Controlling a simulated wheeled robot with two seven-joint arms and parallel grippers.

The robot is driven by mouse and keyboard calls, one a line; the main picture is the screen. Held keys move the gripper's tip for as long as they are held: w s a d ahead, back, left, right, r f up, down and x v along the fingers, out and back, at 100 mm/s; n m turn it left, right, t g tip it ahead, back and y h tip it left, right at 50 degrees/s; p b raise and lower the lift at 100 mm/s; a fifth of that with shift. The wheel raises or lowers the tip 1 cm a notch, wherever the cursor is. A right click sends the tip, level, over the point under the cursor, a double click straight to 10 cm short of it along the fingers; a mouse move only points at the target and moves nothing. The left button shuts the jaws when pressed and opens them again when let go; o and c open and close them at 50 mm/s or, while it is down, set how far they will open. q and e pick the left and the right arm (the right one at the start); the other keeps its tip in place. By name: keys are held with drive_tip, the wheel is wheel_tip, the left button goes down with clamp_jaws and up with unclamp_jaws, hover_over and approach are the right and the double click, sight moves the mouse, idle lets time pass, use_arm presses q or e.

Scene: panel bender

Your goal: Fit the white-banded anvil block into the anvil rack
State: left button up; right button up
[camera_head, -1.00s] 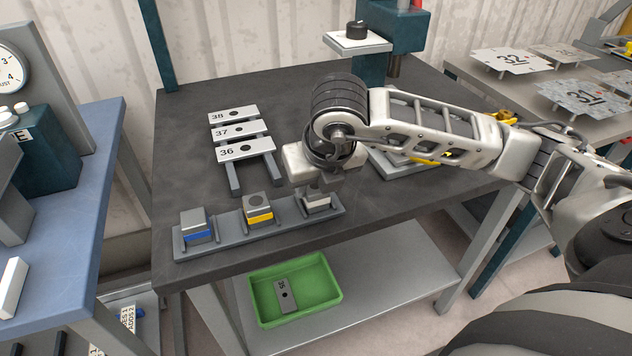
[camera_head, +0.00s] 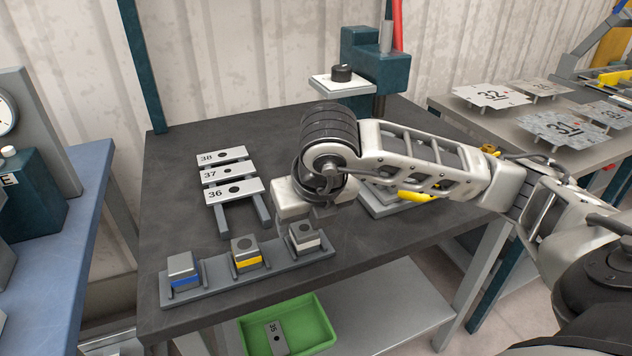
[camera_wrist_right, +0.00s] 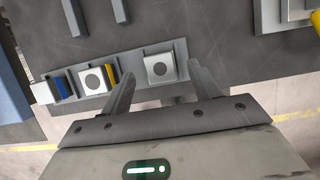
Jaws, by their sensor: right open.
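The white-banded anvil block (camera_head: 304,238) sits upright in the right-hand place of the grey anvil rack (camera_head: 213,292), at the near edge of the dark table. Its pale band shows below its grey top with a dark round spot. The blue-banded block (camera_head: 183,270) and yellow-banded block (camera_head: 246,254) stand in the other places. My right gripper (camera_head: 322,212) is above and behind the white-banded block, apart from it. In the right wrist view its fingers (camera_wrist_right: 161,72) are spread to either side of the block (camera_wrist_right: 160,68), empty. My left gripper is out of view.
Plates 36, 37 and 38 (camera_head: 233,190) lie on a stand behind the rack. A green bin (camera_head: 318,325) holding plate 35 is on the lower shelf. A teal press (camera_head: 375,65) stands at the back. Bare tabletop lies left of the plates.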

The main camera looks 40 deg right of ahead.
use_arm(q)
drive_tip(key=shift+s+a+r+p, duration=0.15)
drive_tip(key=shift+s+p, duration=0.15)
drive_tip(key=shift+p, duration=0.8)
use_arm(e)
drive_tip(key=v, duration=1.3)
drive_tip(key=shift+s+r, duration=0.2)
drive_tip(key=shift+r, duration=0.05)
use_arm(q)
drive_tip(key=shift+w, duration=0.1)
